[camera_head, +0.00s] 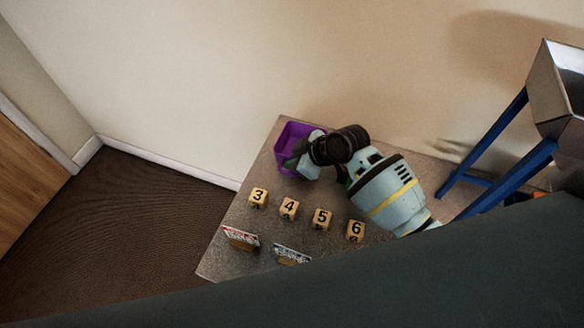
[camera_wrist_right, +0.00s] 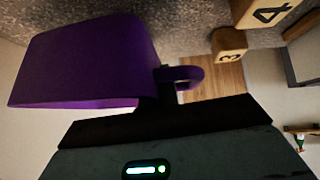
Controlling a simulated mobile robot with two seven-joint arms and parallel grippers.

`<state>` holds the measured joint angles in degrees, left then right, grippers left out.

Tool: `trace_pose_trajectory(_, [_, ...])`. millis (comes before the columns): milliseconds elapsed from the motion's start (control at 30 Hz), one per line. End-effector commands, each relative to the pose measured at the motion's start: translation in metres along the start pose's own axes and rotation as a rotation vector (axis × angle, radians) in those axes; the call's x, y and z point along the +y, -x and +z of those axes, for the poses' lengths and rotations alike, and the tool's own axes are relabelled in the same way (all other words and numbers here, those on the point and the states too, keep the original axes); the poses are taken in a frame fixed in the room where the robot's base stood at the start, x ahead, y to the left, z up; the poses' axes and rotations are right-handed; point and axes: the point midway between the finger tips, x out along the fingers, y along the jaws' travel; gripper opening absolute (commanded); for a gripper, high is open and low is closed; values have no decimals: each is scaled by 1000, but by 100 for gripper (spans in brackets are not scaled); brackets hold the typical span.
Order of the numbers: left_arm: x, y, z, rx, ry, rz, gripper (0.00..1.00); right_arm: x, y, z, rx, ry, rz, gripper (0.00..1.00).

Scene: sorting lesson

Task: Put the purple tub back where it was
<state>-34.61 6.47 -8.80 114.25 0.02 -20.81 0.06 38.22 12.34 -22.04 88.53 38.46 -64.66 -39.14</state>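The purple tub (camera_head: 291,138) is at the far left corner of the grey table, open side up. It fills the upper left of the right wrist view (camera_wrist_right: 85,60), with a small purple loop handle (camera_wrist_right: 190,77) at its side. My right gripper (camera_head: 294,164) is at the tub's near right side in the head view. In the wrist view its dark fingers (camera_wrist_right: 158,98) are close together at the handle and look shut on it; the tips are partly hidden. I cannot tell whether the tub touches the table. My left gripper is not in view.
Number blocks 3 (camera_head: 258,197), 4 (camera_head: 288,208), 5 (camera_head: 321,218) and 6 (camera_head: 355,231) stand in a row on the table (camera_head: 235,215). Two small cards on stands (camera_head: 240,238) (camera_head: 291,254) are in front. A metal hopper on blue legs (camera_head: 492,150) stands at the right.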

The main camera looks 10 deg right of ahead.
Motion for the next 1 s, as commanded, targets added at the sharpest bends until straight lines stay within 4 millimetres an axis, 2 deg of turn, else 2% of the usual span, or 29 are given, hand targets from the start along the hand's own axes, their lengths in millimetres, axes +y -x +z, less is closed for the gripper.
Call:
trace_pose_trajectory(267, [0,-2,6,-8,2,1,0,-5,-26,24,-3,-3,-3,0])
trace_pose_trajectory(667, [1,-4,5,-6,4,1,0,-4,-29,26,-1,-1,-1,0])
trace_pose_trajectory(867, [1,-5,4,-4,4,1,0,-4,-29,26,-1,-1,0,24])
trace_pose_trajectory(1000, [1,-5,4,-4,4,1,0,-4,-29,26,-1,0,-1,24])
